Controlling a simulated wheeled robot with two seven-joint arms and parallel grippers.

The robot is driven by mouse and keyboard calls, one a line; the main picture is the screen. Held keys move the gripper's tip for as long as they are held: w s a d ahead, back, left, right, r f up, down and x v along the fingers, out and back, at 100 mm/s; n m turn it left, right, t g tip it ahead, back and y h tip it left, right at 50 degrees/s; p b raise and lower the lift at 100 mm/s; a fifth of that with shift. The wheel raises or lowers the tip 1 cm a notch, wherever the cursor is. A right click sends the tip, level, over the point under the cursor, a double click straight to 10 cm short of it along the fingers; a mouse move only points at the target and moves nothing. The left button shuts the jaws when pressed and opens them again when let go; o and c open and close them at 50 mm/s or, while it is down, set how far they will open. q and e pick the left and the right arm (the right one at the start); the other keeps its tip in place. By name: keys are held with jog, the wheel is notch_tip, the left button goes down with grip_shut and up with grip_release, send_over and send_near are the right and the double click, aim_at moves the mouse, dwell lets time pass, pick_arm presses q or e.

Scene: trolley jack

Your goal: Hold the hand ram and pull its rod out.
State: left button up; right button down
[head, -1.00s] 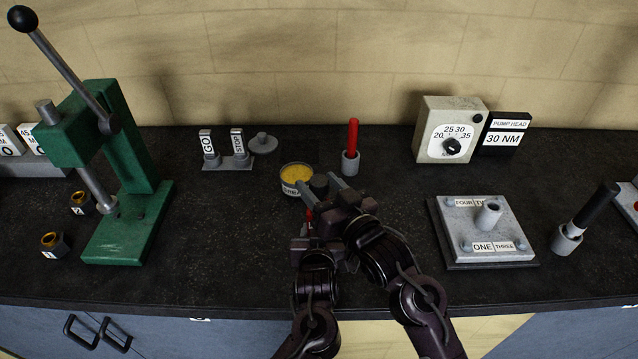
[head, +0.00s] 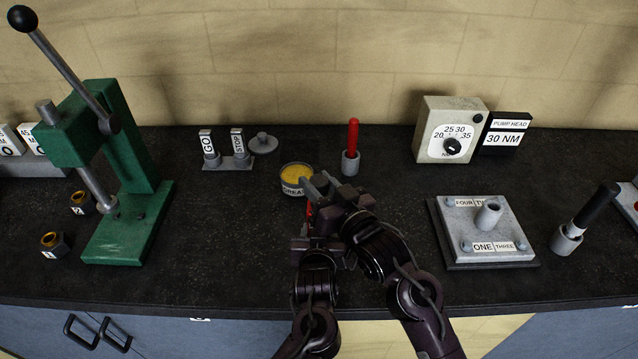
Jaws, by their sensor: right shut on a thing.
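The hand ram is mostly hidden by my two grippers at the front middle of the bench. Only a small red part of it (head: 309,209) shows, just in front of the grease tin. My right gripper (head: 320,186) is over the ram, its two grey fingers close together and shut on its dark upper end, which they now cover. My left gripper (head: 308,243) is lower and nearer the bench's front edge, right by the red part. Its fingertips are hidden, so its grip cannot be seen. How far the rod is out cannot be seen.
A tin of yellow grease (head: 296,176) stands close behind the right fingers. A red-handled tool stands in a grey holder (head: 350,165) behind. A green press (head: 125,225) is at left, a bolted plate (head: 485,250) at right. Bare bench lies on both sides of my arms.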

pick_arm(q)
jog(key=shift+f, duration=0.25)
pick_arm(e)
notch_tip(320, 180, up, 10)
jog(key=shift+f, duration=0.1)
jog(key=c, duration=1.3)
grip_release()
jog(key=shift+o, duration=1.4)
jog(key=shift+f, duration=0.1)
jog(key=shift+s+d, duration=0.1)
jog(key=shift+s+d+f, duration=0.1)
jog(key=shift+s+d, duration=0.05)
jog(key=shift+s, duration=0.1)
jog(key=v, duration=1.1)
